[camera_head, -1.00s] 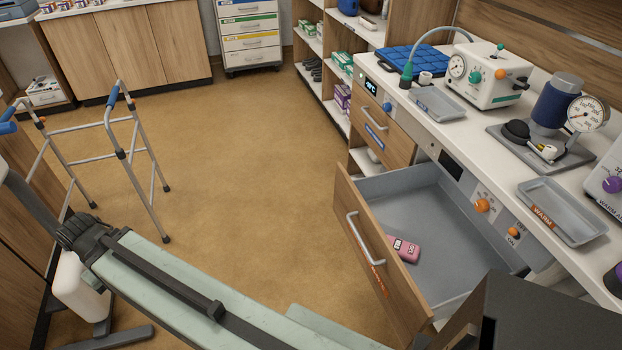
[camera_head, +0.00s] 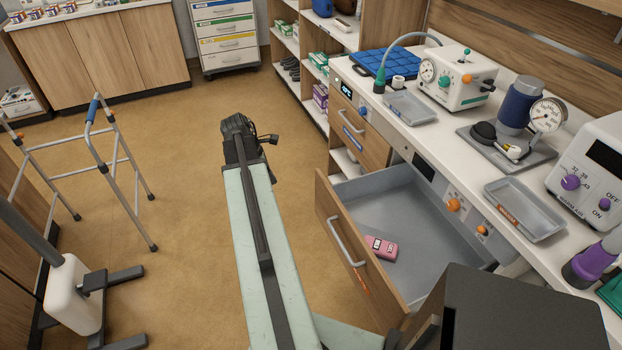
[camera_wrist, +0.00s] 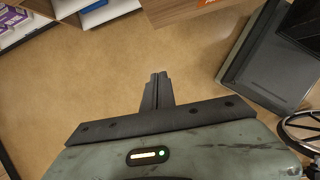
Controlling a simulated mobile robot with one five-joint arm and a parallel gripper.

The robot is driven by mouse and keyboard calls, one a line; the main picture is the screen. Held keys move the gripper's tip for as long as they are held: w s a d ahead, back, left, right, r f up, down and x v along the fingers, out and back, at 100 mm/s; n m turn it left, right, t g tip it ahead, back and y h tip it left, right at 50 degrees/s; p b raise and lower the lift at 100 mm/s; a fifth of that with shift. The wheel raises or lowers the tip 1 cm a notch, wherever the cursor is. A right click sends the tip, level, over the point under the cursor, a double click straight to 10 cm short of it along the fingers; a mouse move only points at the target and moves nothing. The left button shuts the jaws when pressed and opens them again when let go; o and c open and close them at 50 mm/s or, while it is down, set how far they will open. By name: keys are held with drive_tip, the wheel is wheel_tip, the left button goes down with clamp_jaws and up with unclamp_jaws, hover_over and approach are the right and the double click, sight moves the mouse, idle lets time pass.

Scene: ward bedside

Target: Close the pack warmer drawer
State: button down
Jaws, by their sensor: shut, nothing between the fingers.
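The pack warmer drawer (camera_head: 352,255) stands pulled out from the counter on the right in the head view. It has a wooden front, a pale bar handle (camera_head: 346,240), an orange label and a grey tray inside. A pink handheld device (camera_head: 381,247) lies in the tray. My gripper (camera_head: 237,124) is up over the floor, left of the drawer front and apart from it. Its fingers are together and empty; they also show in the wrist view (camera_wrist: 158,88). Part of a wooden front with an orange mark shows at the top of the wrist view.
The counter (camera_head: 470,165) above the drawer holds a metal tray (camera_head: 524,209), a pressure gauge (camera_head: 547,115) and a white warmer unit (camera_head: 598,170). A walker (camera_head: 110,165) and a wheeled stand (camera_head: 75,290) are at left. The floor between is clear.

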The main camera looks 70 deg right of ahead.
drive_tip(key=s+d, duration=0.4)
drive_tip(key=s, duration=0.1)
drive_tip(key=s+d+f+b, duration=0.5)
drive_tip(key=f+b, duration=0.3)
drive_tip(key=b, duration=0.1)
drive_tip(key=shift+s+f+n+g, duration=0.25)
drive_tip(key=shift+s+n+g, duration=0.05)
drive_tip(key=shift+s+n, duration=0.1)
drive_tip(key=shift+w, duration=0.1)
